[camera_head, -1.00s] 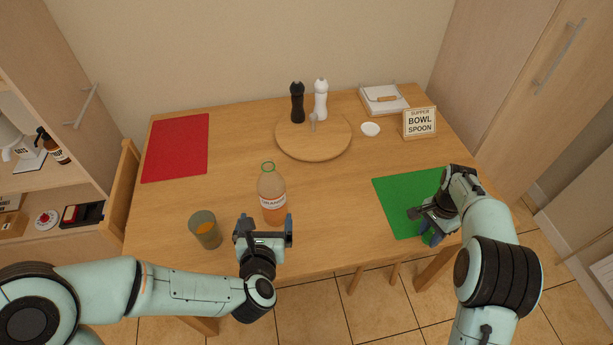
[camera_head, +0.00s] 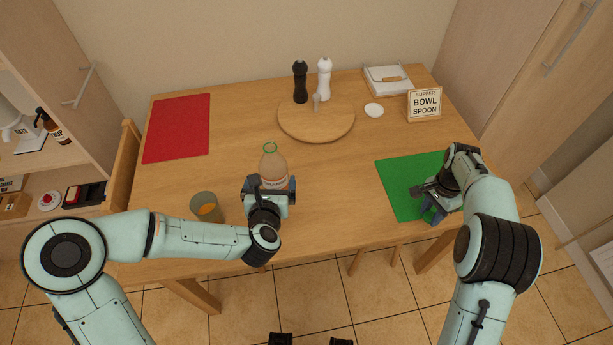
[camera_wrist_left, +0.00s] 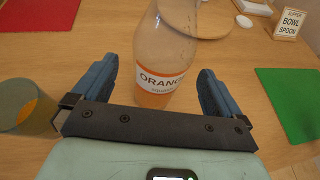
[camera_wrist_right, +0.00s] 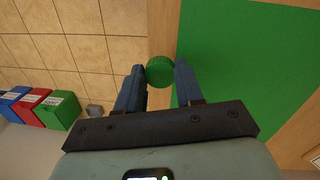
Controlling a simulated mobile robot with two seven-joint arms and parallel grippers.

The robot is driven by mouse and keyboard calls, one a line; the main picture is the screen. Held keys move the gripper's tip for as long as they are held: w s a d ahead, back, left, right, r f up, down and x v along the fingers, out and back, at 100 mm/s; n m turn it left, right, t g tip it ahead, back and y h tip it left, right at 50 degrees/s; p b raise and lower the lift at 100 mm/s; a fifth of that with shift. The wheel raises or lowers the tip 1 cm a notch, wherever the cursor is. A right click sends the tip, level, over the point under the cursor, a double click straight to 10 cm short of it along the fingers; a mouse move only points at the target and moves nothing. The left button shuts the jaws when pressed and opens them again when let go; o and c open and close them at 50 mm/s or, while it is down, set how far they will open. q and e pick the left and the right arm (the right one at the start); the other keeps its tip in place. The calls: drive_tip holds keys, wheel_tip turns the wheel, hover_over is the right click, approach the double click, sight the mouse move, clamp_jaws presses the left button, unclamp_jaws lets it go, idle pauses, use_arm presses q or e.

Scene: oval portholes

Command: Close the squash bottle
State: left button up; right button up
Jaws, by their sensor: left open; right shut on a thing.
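The squash bottle (camera_head: 273,163) stands upright on the table, its open neck ringed in green, with orange liquid low inside. My left gripper (camera_head: 270,185) is in front of the bottle in the head view. My right gripper (camera_wrist_right: 158,85) is shut on a round green cap (camera_wrist_right: 160,71).
A glass (camera_head: 205,207) with orange drink stands left of my left gripper. A green mat (camera_head: 398,186) lies at the right and a red mat (camera_head: 177,128) at the back left. A round board (camera_head: 316,128) with two mills is at the back. The table's middle is clear.

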use_arm(q)
drive_tip(key=shift+w+f, duration=0.1)
drive_tip(key=shift+w, duration=0.15)
drive_tip(key=shift+w, duration=0.1)
drive_tip(key=x, duration=0.5)
drive_tip(key=shift+p, duration=0.35)
use_arm(e)
drive_tip(key=shift+w+r, duration=0.1)
drive_tip(key=shift+r, duration=0.35)
use_arm(q)
drive_tip(key=c, duration=1.1)
drive_tip(key=shift+r, duration=0.25)
